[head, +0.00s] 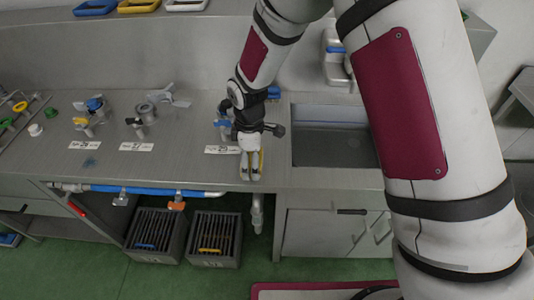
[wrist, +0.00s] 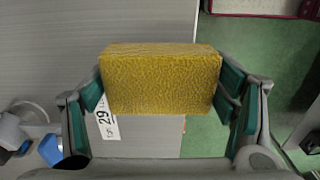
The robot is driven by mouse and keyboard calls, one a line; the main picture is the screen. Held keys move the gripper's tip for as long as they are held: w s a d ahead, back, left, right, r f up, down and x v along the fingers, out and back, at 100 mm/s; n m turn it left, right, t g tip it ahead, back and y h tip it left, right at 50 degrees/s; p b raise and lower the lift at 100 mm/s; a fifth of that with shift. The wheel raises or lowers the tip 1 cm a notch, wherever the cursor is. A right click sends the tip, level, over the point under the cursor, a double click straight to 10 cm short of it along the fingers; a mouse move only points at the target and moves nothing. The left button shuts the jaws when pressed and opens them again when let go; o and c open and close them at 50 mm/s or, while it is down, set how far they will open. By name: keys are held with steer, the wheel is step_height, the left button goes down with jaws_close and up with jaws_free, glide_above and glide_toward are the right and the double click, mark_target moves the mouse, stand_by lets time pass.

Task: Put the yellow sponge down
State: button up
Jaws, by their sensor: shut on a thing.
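The yellow sponge (wrist: 160,79) fills the middle of the wrist view, its broad face toward the camera. It sits between the green-lined fingers of my gripper, which are shut on it from both sides. In the head view my gripper (head: 251,170) points down near the front edge of the steel counter (head: 190,172), left of the sink. Only narrow yellow parts of the sponge (head: 261,162) show there between the fingers. I cannot tell whether its underside touches the counter.
A sink basin (head: 333,143) opens right of my gripper. A label reading 29 (wrist: 104,128) and a blue-handled valve (head: 222,124) are close by. More valves stand at left. Two dark crates (head: 213,240) stand under the counter. Bare counter lies left of the gripper.

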glide_above(266, 159)
steer(key=shift+s+a+f, duration=0.3)
steer(key=shift+s, duration=0.1)
steer(key=shift+w+d+p, duration=0.3)
steer(key=shift+w+d, duration=0.1)
steer(key=shift+w, duration=0.05)
steer(key=f, duration=0.2)
steer(key=shift+s+a+f+p, duration=0.15)
steer(key=shift+s+f+p, duration=0.05)
steer(key=shift+f+p, duration=0.15)
steer(key=shift+w+f, duration=0.1)
steer(key=shift+f, duration=0.35)
steer(key=shift+f, duration=0.1)
steer(key=o, duration=1.2)
